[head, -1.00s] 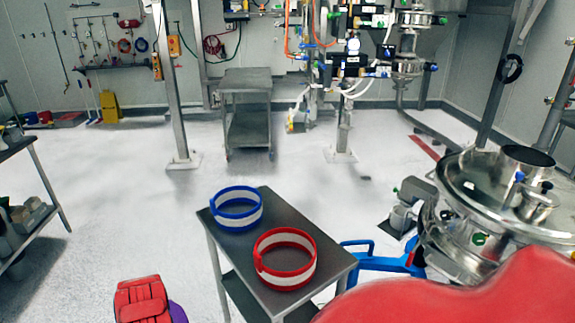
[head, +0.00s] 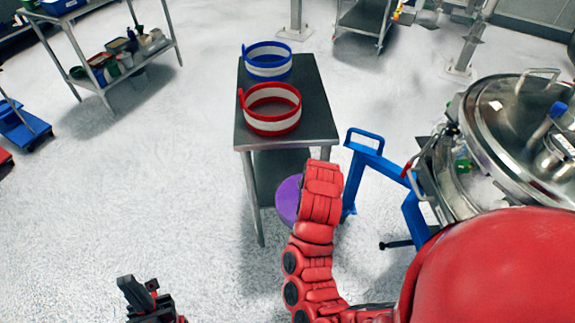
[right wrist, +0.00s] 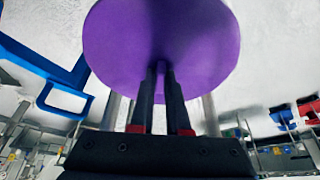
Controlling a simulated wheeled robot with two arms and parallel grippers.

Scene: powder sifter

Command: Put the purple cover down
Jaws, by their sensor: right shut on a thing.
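The purple cover (head: 287,201) is a flat round disc. In the head view it shows partly behind my red right wrist, in front of the small table's near edge. In the right wrist view my right gripper (right wrist: 161,72) is shut on the cover (right wrist: 160,30), with its two fingers close together at the disc's near edge. The head view hides the right gripper's fingers behind the arm. My left gripper (head: 145,297) is low at the bottom left, away from the cover, and its jaw opening is unclear.
The small grey table (head: 315,110) holds a blue-and-white ring (head: 267,68) and a red-and-white ring (head: 270,122). A blue frame (head: 366,155) and a steel vessel (head: 515,115) stand to the right. A shelf cart (head: 100,75) is at upper left. The floor left of the table is clear.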

